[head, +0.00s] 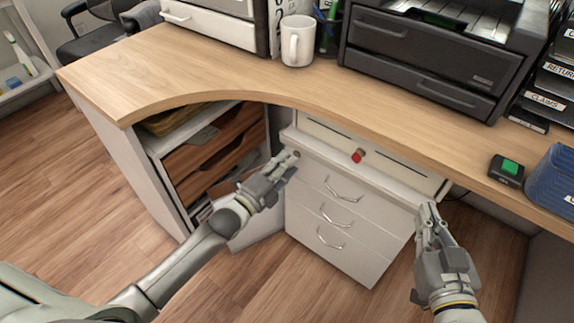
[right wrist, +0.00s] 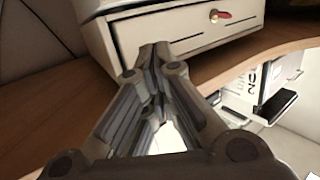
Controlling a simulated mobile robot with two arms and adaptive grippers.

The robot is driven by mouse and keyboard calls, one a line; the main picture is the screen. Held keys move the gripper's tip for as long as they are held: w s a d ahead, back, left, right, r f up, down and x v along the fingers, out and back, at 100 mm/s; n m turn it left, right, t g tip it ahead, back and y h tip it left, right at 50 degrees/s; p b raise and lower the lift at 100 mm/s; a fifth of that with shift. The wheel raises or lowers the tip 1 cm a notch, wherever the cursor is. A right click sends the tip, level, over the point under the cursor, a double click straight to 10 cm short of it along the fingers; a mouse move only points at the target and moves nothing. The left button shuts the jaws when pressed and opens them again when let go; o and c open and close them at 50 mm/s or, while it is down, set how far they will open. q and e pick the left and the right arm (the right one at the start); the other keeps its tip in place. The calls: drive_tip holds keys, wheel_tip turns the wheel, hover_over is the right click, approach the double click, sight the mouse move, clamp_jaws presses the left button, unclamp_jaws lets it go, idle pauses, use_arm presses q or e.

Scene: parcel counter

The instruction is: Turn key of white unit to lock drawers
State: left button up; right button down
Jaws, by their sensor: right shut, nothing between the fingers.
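The white unit (head: 330,236) with three handled drawers stands under the counter. My left gripper (head: 290,158) is at its upper left corner. A small brownish spot shows at the fingertips; I cannot tell whether it is a key or whether the fingers hold anything. A key with a red head (head: 357,156) sits in the front of a separate pale drawer (head: 395,173) under the counter top. This key also shows in the right wrist view (right wrist: 220,15). My right gripper (head: 428,208) is shut and empty, right of the white unit; its fingertips also show in the right wrist view (right wrist: 155,48).
The wooden counter (head: 190,65) curves above both arms. An open shelf (head: 215,155) with brown trays stands left of the white unit. A white mug (head: 297,40), a dark printer (head: 425,60) and a green-button box (head: 507,170) are on the counter.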

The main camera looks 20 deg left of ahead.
use_arm(q)
drive_tip(key=shift+w+d, duration=0.15)
drive_tip(key=shift+w, duration=0.25)
use_arm(e)
drive_tip(key=shift+w+a+r+t, duration=0.1)
drive_tip(key=shift+r+t, duration=0.3)
drive_tip(key=shift+r, duration=0.2)
use_arm(q)
drive_tip(key=shift+c, duration=0.4)
clamp_jaws()
